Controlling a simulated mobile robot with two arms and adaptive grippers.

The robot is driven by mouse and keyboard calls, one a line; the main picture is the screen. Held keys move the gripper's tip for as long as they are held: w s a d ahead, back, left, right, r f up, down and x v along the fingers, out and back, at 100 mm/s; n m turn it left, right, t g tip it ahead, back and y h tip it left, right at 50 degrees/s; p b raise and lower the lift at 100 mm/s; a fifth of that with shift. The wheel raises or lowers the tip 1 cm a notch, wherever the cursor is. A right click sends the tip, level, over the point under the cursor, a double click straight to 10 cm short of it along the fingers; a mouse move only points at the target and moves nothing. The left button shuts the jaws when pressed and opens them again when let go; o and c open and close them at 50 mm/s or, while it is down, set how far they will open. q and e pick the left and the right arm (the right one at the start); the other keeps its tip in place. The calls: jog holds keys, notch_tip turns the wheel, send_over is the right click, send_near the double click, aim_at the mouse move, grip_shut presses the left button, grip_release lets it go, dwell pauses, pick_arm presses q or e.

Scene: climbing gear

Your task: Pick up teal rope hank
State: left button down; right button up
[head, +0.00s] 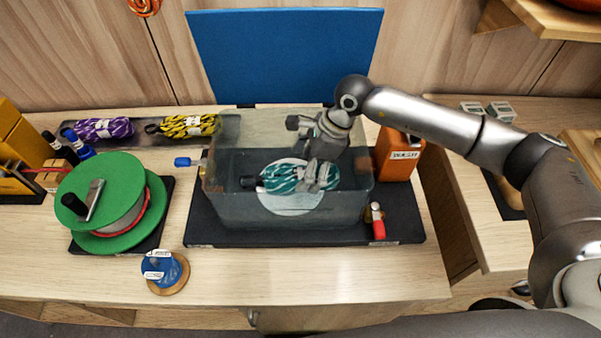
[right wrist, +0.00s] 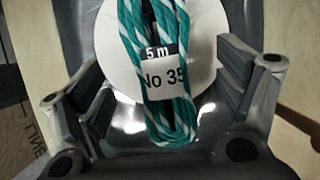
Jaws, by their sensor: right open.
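The teal and white rope hank (head: 283,179) lies over a white round disc (head: 291,205) inside a clear tank (head: 240,212). In the right wrist view the hank (right wrist: 182,112) runs up the middle, with a dark "5 m" band and a white tag reading "No 35". My right gripper (head: 322,176) is down in the tank over the hank's right end. In the right wrist view its open fingers stand on either side of the hank, apart from it. I cannot tell its exact height above the hank. My left gripper is not in view.
The tank walls surround my right gripper on a black mat (head: 215,232). An orange container (head: 397,157) stands close right, a red-handled item (head: 377,222) at front right. A green reel (head: 105,200) and purple (head: 104,129) and yellow (head: 187,125) hanks are left. The front counter is mostly clear.

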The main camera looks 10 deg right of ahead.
aim_at(301, 172)
jog(key=shift+p+x, duration=0.35)
jog(key=shift+x, duration=0.75)
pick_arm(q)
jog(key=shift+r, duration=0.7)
pick_arm(e)
jog(key=shift+w+a+f, duration=0.1)
jog(key=shift+a+f, duration=0.15)
jog(key=shift+f, duration=0.1)
jog(key=shift+c, duration=0.4)
jog(key=shift+r, duration=0.1)
jog(key=c, duration=1.2)
